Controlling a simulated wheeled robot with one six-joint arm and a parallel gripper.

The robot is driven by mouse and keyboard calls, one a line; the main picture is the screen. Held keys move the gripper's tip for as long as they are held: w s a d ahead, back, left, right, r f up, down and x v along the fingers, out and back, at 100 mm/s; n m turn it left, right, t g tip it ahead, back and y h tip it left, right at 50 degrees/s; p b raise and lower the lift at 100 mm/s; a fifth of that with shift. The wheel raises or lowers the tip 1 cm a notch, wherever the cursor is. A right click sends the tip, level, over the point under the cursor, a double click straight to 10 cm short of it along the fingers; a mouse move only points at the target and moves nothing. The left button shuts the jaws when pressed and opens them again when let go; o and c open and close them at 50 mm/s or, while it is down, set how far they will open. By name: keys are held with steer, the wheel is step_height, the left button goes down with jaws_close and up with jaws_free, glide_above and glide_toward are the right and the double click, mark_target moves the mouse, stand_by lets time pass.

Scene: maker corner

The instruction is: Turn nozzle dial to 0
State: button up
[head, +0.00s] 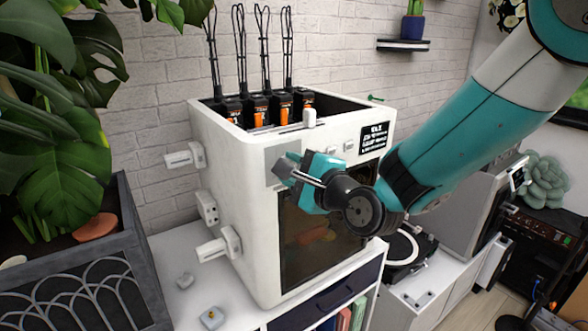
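A white box-shaped machine (228,170) stands on a white cabinet, with a dark window in its front. Small light knobs (348,146) sit on its upper front panel beside a black label plate (375,137); the lettering is too small to read. I cannot tell which knob is the nozzle dial, and no dial setting is readable. My gripper (291,172) is in front of the panel's left part, near the machine's front edge. It covers part of the panel and window. I cannot tell whether it touches anything or how far its fingers are apart.
White fittings (218,245) stick out from the machine's left side. Several black-and-orange units (257,108) stand in its open top. A planter (80,262) with large leaves is at left. Small pieces (212,318) lie on the cabinet. A turntable (408,250) and grey appliance (462,230) are at right.

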steer(key=n+b, duration=0.7)
steer(key=n, duration=0.2)
steer(key=n+t+h+b, duration=0.1)
steer(key=n+b, duration=0.6)
steer(key=n, duration=0.2)
steer(key=n+h+b, duration=0.1)
steer(key=n+b, duration=0.6)
steer(key=n, duration=0.2)
steer(key=shift+s+a+f+n+t, duration=0.1)
steer(key=shift+s+a+n+t, duration=0.1)
steer(key=shift+n+t, duration=0.15)
steer(key=shift+w, duration=0.1)
stand_by(0.3)
steer(key=o, duration=0.9)
steer(key=shift+b, duration=0.3)
